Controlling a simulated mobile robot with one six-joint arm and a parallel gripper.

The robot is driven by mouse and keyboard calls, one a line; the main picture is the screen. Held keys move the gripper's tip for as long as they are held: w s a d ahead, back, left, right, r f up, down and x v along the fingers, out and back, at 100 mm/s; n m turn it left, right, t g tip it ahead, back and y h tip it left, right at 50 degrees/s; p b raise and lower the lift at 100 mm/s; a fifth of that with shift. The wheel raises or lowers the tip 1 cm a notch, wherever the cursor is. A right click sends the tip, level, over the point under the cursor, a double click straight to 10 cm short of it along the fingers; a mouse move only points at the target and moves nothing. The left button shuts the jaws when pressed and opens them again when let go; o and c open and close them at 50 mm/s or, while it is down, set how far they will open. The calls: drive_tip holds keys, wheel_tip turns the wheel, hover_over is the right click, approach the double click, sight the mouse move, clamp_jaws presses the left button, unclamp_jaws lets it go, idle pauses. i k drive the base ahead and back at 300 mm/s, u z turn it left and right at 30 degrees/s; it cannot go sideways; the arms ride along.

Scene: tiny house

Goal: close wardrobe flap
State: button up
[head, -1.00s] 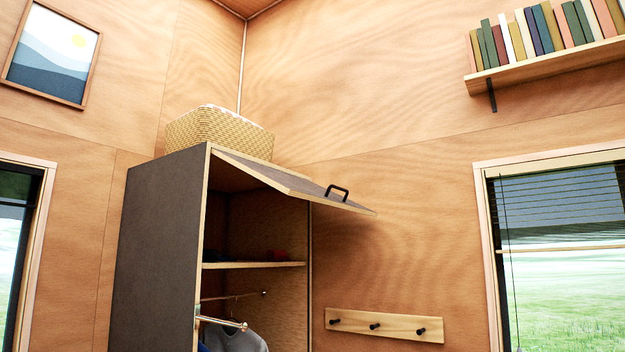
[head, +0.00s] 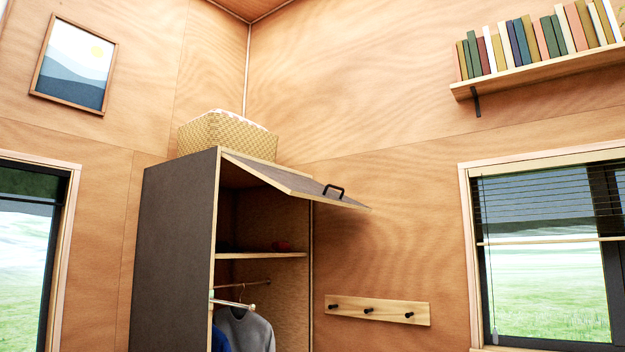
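The wardrobe (head: 178,250) is a tall dark grey cabinet with pale wood edges, standing near the room corner. Its flap (head: 275,176) is hinged at the top and stands open, sticking out to the right and sloping slightly down. A black handle (head: 334,191) sits near the flap's outer edge. My gripper is not in view.
A woven basket (head: 226,136) stands on top of the wardrobe. Clothes (head: 246,332) hang on a rail inside. A peg rail (head: 378,310) and a bookshelf (head: 540,70) are on the right wall. Windows flank both sides. The space in front of the flap looks clear.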

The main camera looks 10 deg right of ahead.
sight(292, 184)
drive_tip(key=u, duration=0.15)
drive_tip(key=i, duration=0.9)
drive_tip(key=z, duration=0.05)
